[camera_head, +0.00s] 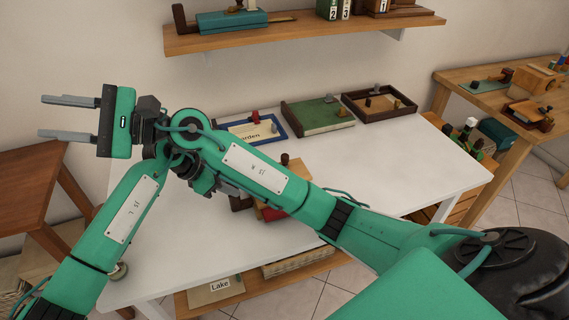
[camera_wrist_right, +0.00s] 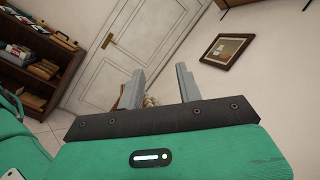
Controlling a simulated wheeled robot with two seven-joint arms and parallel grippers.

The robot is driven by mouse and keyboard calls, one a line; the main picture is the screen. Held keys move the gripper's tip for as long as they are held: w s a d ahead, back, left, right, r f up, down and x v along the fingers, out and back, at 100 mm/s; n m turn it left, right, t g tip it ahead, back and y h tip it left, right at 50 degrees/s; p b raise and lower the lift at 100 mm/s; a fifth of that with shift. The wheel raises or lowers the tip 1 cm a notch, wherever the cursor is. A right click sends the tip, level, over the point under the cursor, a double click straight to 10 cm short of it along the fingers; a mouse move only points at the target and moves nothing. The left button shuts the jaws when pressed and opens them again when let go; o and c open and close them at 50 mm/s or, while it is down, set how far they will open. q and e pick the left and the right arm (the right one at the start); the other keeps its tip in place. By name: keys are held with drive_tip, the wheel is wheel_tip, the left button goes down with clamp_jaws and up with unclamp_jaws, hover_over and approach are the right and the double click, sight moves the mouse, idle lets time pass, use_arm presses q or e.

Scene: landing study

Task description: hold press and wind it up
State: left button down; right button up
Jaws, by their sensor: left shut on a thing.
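The press (camera_head: 270,214) stands on the white table, mostly hidden behind my right arm; a red part and some dark brown wooden parts show. My left gripper (camera_head: 230,188) is at its left side, largely covered by the right arm; it is shut, apparently on the press, but the contact is hidden. My right gripper (camera_head: 68,118) is open and empty at the upper left, away from the press, its fingers pointing left. Its two open fingers also show in the right wrist view (camera_wrist_right: 160,88), with nothing between them.
On the white table (camera_head: 400,165) behind the press lie a blue-framed card (camera_head: 270,130), a green tray (camera_head: 318,116) and a brown tray (camera_head: 408,108). A wall shelf (camera_head: 300,30) hangs above. A brown wooden table (camera_head: 30,190) stands at left. The table's right part is clear.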

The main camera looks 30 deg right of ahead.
drive_tip(key=w+d+f+m+g+h, duration=0.2)
drive_tip(key=w+d+f+m+h, duration=0.25)
drive_tip(key=d, duration=0.25)
drive_tip(key=n+g+h, duration=0.4)
drive_tip(key=n+h, duration=0.1)
drive_tip(key=h, duration=1.2)
hover_over(285, 155)
wheel_tip(285, 155, down, 17)
drive_tip(key=shift+a+r, duration=0.1)
drive_tip(key=shift+r, duration=0.05)
drive_tip(key=shift+f, duration=3.45)
